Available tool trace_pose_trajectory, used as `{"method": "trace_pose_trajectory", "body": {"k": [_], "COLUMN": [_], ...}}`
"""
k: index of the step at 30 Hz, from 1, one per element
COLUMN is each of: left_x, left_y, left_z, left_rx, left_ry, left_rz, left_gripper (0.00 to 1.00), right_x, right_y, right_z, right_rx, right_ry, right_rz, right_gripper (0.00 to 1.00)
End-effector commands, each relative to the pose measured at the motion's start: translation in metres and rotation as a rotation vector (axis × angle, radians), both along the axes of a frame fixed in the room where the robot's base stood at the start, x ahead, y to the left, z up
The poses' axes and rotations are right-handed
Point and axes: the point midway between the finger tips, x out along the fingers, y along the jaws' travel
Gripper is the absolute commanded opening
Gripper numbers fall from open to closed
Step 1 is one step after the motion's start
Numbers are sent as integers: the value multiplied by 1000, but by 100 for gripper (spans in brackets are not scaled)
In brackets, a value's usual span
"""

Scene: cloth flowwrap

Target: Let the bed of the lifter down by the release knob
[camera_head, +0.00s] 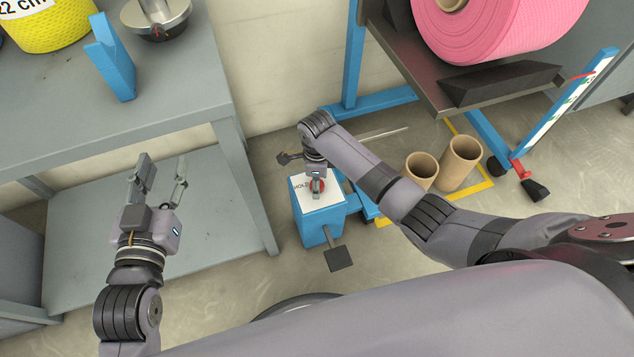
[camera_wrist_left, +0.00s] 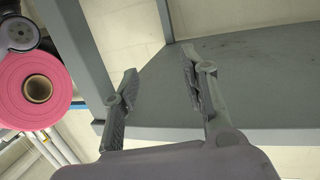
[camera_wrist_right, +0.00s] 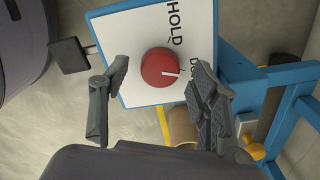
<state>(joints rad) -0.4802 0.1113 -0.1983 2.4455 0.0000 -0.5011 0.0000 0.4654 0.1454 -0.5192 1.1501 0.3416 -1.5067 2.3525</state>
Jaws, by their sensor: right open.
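The release knob (camera_wrist_right: 160,67) is round and red with a white line, on a white panel (camera_wrist_right: 140,25) lettered HOLD and a partly hidden word starting "DO". In the right wrist view the line points right. The panel tops a blue box (camera_head: 316,226) beside the lifter. My right gripper (camera_head: 317,186) is above the knob, its open fingers on either side of it; contact cannot be told. The lifter's bed (camera_head: 430,88) is a dark plate under a pink roll (camera_head: 500,28), raised above the floor. My left gripper (camera_head: 165,166) is open and empty beside the grey table.
A pedal (camera_head: 340,258) sticks out from the box. Two cardboard tubes (camera_head: 461,160) stand on the floor inside yellow marking, below the bed. A blue post with a scale (camera_head: 565,107) stands at right. The grey table (camera_head: 170,80) with lower shelf fills the left.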

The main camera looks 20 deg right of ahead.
Motion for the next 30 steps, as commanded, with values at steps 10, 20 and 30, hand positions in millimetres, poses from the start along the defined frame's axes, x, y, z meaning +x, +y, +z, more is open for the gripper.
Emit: {"method": "trace_pose_trajectory", "body": {"k": [10, 20, 30], "left_x": [3, 3, 3], "left_y": [-4, -4, -4], "left_z": [19, 19, 19], "left_rx": [-26, -26, -26], "left_ry": [-102, -101, -100], "left_rz": [-6, -6, -7], "left_gripper": [40, 40, 40], "right_x": [0, 0, 0], "right_y": [0, 0, 0], "right_z": [-9, -8, -8], "right_rx": [0, 0, 0], "right_ry": [0, 0, 0], "right_rz": [-1, 0, 0], "right_gripper": [56, 47, 24]}}
